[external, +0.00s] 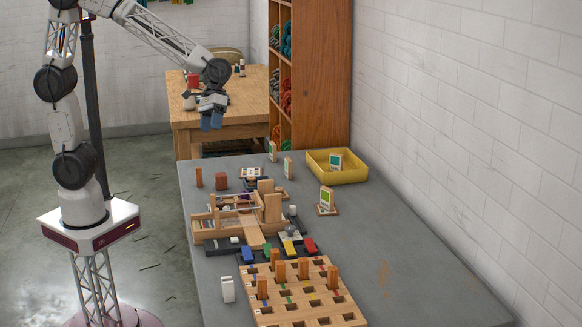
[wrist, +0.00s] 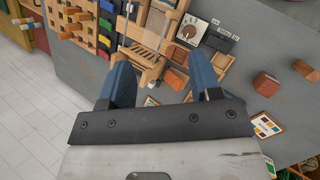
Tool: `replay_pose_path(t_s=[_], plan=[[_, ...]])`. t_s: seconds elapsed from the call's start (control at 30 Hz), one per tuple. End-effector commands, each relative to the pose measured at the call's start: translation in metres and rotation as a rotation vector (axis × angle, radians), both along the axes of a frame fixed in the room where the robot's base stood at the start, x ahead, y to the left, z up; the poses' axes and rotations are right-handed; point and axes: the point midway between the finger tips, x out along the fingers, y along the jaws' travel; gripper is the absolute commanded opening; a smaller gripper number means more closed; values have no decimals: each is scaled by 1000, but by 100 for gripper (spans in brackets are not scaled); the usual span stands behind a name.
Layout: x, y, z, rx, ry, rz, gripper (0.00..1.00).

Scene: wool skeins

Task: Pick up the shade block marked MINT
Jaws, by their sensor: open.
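No marking reading MINT is legible in either view, so I cannot tell which piece is the MINT shade block. A row of small coloured blocks lies between the wooden frame and the pegboard in the external view: blue (external: 247,254), green (external: 267,250), yellow (external: 289,248) and red (external: 310,246). My gripper (external: 211,118) is open and empty, high above the far left of the table. Its blue fingers (wrist: 163,85) are spread in the wrist view.
A wooden pegboard (external: 285,314) with orange pegs fills the table's near end. A wooden frame (external: 218,236) stands mid-table at left. The yellow tray (external: 348,180) is at the back right. Reddish blocks (wrist: 267,82) show in the wrist view. The table's right side is clear.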

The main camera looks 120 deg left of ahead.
Motion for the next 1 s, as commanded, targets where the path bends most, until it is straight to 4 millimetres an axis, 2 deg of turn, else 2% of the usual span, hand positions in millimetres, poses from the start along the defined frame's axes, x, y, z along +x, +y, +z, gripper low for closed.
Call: replay_pose_path(t_s=[0.03,0.2,0.5,0.73,1.0], plan=[[7,16,-6,-29,11,47,58],[29,66,-22,-129,38,198,58],[54,163,-56,-314,75,457,58],[60,245,-88,-460,93,653,58],[50,344,-132,-637,100,871,58]])
